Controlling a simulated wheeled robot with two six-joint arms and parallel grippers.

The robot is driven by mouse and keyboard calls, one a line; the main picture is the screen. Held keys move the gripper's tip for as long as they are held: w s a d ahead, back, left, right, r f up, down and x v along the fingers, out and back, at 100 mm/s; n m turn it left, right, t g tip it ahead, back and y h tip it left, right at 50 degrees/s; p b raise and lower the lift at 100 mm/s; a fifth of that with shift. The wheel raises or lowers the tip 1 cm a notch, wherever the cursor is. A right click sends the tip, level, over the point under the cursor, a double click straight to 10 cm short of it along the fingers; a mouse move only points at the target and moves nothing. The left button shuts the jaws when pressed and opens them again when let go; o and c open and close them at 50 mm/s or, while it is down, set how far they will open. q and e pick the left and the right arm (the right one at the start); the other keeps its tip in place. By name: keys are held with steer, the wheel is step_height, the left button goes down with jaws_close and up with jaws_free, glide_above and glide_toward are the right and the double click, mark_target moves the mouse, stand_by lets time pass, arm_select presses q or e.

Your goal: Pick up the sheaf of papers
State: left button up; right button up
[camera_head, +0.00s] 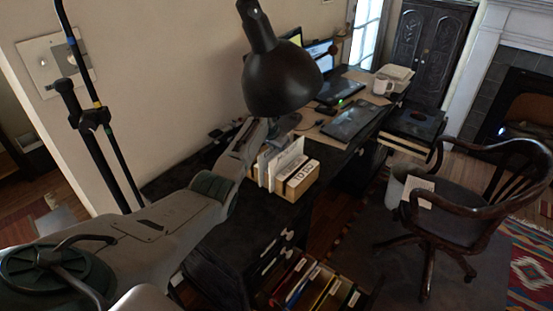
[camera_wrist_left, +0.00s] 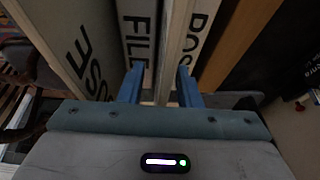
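Upright white papers (camera_head: 285,161) stand by a wooden box with dark lettering (camera_head: 302,178) on the near end of the dark desk. I cannot tell which sheets make up the sheaf. My left arm reaches toward them from the left; its fingertips are not clear in the head view. In the left wrist view my left gripper (camera_wrist_left: 158,86) has its two blue fingers apart. A pale upright edge (camera_wrist_left: 164,50) shows between them, with lettered panels on both sides. I cannot tell whether the fingers touch it. My right gripper is not in view.
A black lamp (camera_head: 280,78) hangs over the near end of the desk, close to my left arm. Open drawer files (camera_head: 312,285) are below. A wooden chair (camera_head: 465,205) stands right.

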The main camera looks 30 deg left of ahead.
arm_select(q)
steer(key=shift+f, duration=0.1)
steer(key=shift+c, duration=0.4)
jaws_close()
